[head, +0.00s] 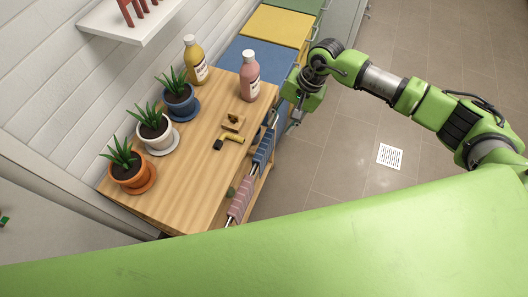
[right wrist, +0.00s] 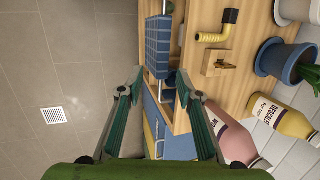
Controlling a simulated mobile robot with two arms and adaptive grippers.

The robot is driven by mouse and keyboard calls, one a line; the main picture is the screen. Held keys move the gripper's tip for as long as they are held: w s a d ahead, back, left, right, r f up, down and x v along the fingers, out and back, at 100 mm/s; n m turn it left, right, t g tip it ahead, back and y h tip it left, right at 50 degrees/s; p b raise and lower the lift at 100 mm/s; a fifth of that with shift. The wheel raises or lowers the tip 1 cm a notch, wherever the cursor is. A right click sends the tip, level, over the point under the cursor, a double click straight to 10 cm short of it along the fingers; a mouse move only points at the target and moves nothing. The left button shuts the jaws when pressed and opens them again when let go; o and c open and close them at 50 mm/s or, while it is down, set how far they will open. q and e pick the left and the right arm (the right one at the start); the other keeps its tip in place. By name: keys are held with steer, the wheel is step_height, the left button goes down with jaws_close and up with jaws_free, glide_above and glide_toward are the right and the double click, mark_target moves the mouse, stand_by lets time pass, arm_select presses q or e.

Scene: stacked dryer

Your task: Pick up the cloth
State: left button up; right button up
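A blue checked cloth (head: 263,149) hangs over a rail on the front of a wooden counter. It also shows in the right wrist view (right wrist: 158,50), straight beyond my fingertips. A pink striped cloth (head: 240,200) hangs on the same rail, nearer the bottom of the head view. My right gripper (head: 295,119) is above the front edge of the blue cabinet, up and to the right of the blue cloth. In the right wrist view its two fingers (right wrist: 160,80) are spread apart with nothing held between them. My left gripper is not in view.
The counter (head: 195,165) carries potted plants (head: 154,127), a pink bottle (head: 249,78), a yellow bottle (head: 195,60), a wooden block (head: 233,122) and a black-and-yellow pipe piece (head: 228,141). Blue and yellow cabinets stand beyond. The tiled floor with a drain (head: 390,156) is open.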

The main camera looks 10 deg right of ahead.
steer(key=b, duration=0.3)
glide_above(265, 144)
steer(key=d, duration=0.3)
step_height(265, 144, down, 7)
steer(key=shift+a+b+x, duration=0.2)
steer(key=shift+b+x, duration=0.4)
steer(key=shift+x, duration=0.85)
steer(key=shift+a+b+x, duration=0.2)
steer(key=shift+b+x, duration=0.35)
steer(key=shift+x, duration=0.95)
steer(key=shift+s+r, duration=0.2)
steer(key=shift+r, duration=0.05)
